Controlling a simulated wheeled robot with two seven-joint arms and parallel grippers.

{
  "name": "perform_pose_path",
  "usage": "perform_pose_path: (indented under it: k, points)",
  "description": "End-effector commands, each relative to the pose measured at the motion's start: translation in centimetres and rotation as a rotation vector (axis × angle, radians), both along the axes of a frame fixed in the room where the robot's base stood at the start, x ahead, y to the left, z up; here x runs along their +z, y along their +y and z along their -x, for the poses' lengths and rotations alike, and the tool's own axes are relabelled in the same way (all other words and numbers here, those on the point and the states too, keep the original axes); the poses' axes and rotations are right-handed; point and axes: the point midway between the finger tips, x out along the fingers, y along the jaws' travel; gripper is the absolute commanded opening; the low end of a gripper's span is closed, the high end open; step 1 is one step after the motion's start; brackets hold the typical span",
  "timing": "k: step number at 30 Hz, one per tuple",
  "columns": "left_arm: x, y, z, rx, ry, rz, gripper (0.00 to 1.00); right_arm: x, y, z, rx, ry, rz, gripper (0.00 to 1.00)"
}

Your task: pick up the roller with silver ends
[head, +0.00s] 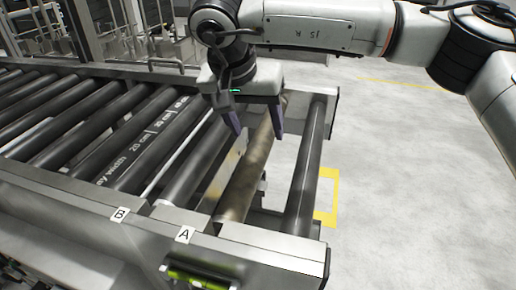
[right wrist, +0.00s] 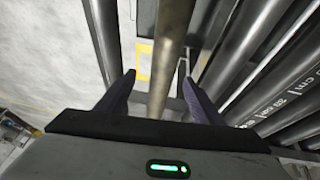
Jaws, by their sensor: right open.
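A worn, brownish metallic roller (head: 246,178) lies in the conveyor frame by the label A, differing from the dark grey rollers around it. Its ends are partly hidden, so I cannot tell clearly if they are silver. My right gripper (head: 258,128) is open over the far part of this roller, one finger on each side. In the right wrist view the roller (right wrist: 171,45) runs between the open fingers (right wrist: 159,78) of this gripper. The fingers look apart from it; how deep they reach is unclear. My left gripper is not in view.
A dark end roller (head: 307,165) lies to the right, with a gap between. Several dark rollers (head: 125,140) continue to the left. The steel side rail (head: 265,250) carries labels A (head: 184,235) and B (head: 120,214). The floor (head: 430,180) at right is clear.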

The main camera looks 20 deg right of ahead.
Motion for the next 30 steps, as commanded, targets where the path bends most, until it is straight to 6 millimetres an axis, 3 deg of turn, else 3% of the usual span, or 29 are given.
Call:
perform_pose_path:
  k: [12, 21, 30]
  points:
    - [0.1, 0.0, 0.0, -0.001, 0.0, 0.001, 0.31, -5.2, -0.5, -0.8, 0.0, 0.001, -0.001, 0.61]
    - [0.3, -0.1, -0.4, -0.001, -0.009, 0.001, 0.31, -5.7, -0.7, -0.9, 0.001, -0.001, 0.0, 0.61]
    - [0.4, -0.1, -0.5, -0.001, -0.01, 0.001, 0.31, -5.6, -0.7, -0.9, 0.0, -0.001, 0.0, 0.12]
